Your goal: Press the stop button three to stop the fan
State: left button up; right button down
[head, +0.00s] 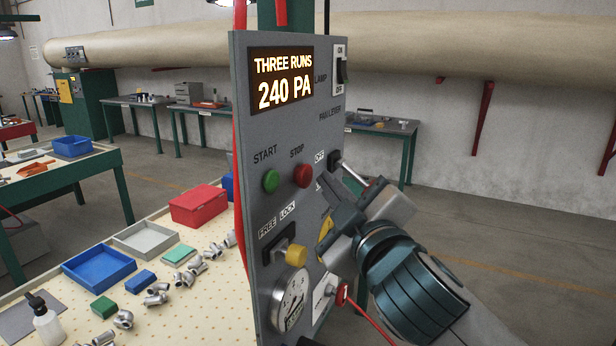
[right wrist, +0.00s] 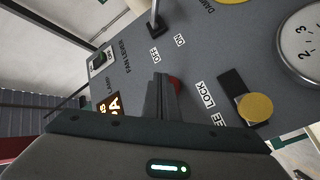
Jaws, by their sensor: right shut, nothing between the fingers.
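The grey control panel (head: 270,130) stands upright in front of me. Its red stop button (head: 303,175) sits under the label STOP, right of the green start button (head: 270,181). The lit display (head: 282,81) reads "THREE RUNS 240 PA". My right gripper (head: 324,182) is shut and empty, close to the panel just right of the stop button. My left gripper is not in view.
The fan lever (right wrist: 154,22) sticks out of the panel near the right gripper. A yellow knob (head: 296,255) and a gauge (head: 291,302) sit below the buttons. A red box (head: 199,205) and blue tray (head: 98,268) stand on the bench at left.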

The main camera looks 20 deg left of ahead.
jog(key=shift+a, duration=0.9)
dwell(1.1)
jog(key=shift+d, duration=0.15)
jog(key=shift+d+p, duration=0.3)
jog(key=shift+d, duration=0.45)
jog(key=shift+d, duration=0.1)
jog(key=d+p, duration=0.1)
jog(key=d, duration=0.3)
jog(key=shift+s+d, duration=0.1)
jog(key=shift+d, duration=0.3)
dwell(1.0)
